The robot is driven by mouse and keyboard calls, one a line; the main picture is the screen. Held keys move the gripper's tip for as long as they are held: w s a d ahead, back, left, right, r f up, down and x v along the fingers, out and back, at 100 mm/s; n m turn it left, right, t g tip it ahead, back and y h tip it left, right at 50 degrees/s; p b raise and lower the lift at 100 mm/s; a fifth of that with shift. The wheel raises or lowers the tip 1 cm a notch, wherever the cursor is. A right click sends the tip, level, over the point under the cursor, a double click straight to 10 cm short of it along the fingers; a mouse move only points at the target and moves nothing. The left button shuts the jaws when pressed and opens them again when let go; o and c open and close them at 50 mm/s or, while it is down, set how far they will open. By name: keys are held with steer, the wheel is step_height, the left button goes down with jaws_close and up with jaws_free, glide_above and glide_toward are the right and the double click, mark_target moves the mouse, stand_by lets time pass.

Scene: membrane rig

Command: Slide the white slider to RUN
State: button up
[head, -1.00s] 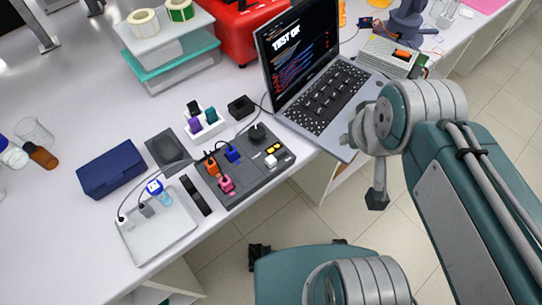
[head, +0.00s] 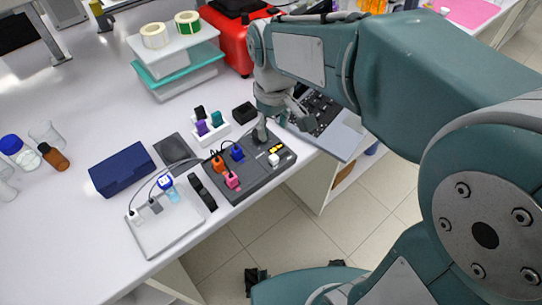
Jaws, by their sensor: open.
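The white slider (head: 274,160) sits on the right part of the dark grey control panel (head: 250,184), close to a small yellow-marked part. My gripper (head: 283,124) is open and empty, over the panel's back right corner and the laptop's near left corner. It is up and behind the slider in the head view, apart from it. The black knob at the panel's back is largely hidden by my gripper. Any RUN lettering is too small to read.
A white holder (head: 212,132) with coloured pieces is behind the panel. The table's front edge is close.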

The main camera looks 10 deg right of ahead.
mark_target(273, 157)
step_height(273, 157, down, 10)
steer(key=shift+f, duration=0.2)
jaws_close()
